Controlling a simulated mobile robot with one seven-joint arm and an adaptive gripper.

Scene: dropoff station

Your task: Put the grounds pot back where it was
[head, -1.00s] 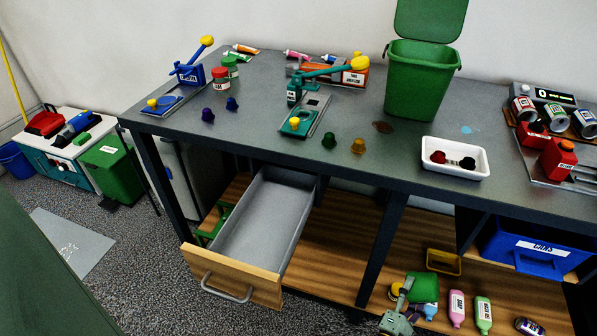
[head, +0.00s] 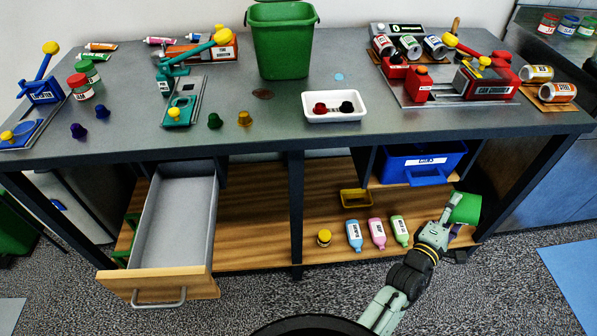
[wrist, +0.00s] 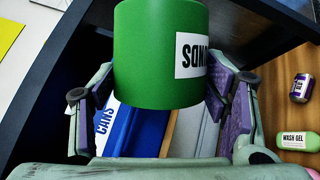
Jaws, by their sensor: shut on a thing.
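The grounds pot is a green cylinder (head: 466,208) at the right end of the bench's lower shelf in the head view. In the wrist view the green pot (wrist: 160,60) fills the top middle, with a white label partly seen and upside down. My gripper (head: 447,218) is shut on the pot, with a finger on either side of it in the wrist view (wrist: 160,105). The pot appears tilted in the head view. The pot's underside and any contact with the shelf are hidden.
A blue CANS bin (head: 420,163) sits above and left of the pot. Pink (head: 377,233), green and blue bottles and a yellow tray (head: 355,198) are on the lower shelf. A purple can (wrist: 302,87) is close by. A drawer (head: 175,220) stands open at left.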

